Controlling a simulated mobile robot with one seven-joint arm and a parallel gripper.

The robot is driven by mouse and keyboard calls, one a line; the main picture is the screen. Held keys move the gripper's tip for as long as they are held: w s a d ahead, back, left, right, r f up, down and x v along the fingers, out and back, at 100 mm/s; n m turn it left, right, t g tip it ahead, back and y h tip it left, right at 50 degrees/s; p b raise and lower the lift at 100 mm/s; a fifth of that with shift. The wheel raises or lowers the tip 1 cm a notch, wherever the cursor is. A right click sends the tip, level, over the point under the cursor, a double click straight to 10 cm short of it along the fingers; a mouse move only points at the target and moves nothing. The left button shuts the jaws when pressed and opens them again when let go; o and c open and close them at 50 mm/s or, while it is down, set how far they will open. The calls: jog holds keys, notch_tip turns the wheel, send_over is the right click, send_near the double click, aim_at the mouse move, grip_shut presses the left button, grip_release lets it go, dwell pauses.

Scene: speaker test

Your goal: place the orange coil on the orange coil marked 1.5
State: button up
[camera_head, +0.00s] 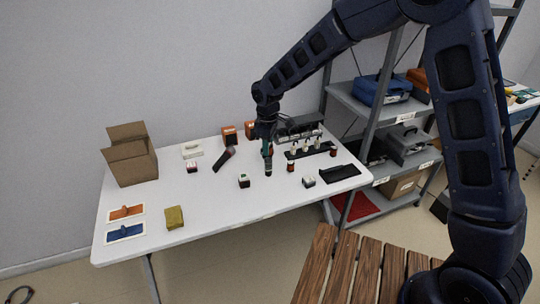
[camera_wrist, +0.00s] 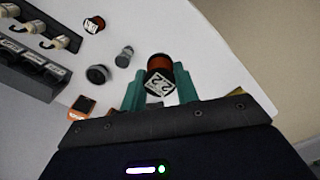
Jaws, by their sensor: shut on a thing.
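My gripper (camera_head: 267,155) is over the table, left of the bottle rack. In the wrist view its teal fingers (camera_wrist: 159,80) are shut on an orange coil (camera_wrist: 160,62) with dark ends and a white label that seems to read 2.2. The held coil is tilted towards the camera; in the head view it is hard to make out. Another orange-red coil (camera_wrist: 93,24) with a white label stands apart from the gripper, beside the rack. It seems to be the small coil (camera_head: 291,166) in front of the rack in the head view. Its label is too small to read surely.
The rack (camera_head: 325,150) holds several pale-topped pieces. The front middle is clear.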

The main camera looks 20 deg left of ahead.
jog(key=shift+w+r, duration=0.1)
jog(key=shift+r, duration=0.35)
jog(key=w+d+r, duration=0.2)
jog(key=w+d, duration=0.2)
jog(key=w, duration=0.6)
jog(key=w+d+r, duration=0.1)
jog(key=w+d, duration=0.3)
jog(key=w, duration=0.5)
notch_tip(320, 180, up, 3)
send_over(334, 147)
notch_tip(334, 147, down, 20)
jog(key=shift+s+d+r, duration=0.1)
jog(key=shift+r, duration=0.15)
jog(key=shift+f, duration=0.15)
jog(key=o, duration=0.7)
jog(key=shift+o, duration=1.3)
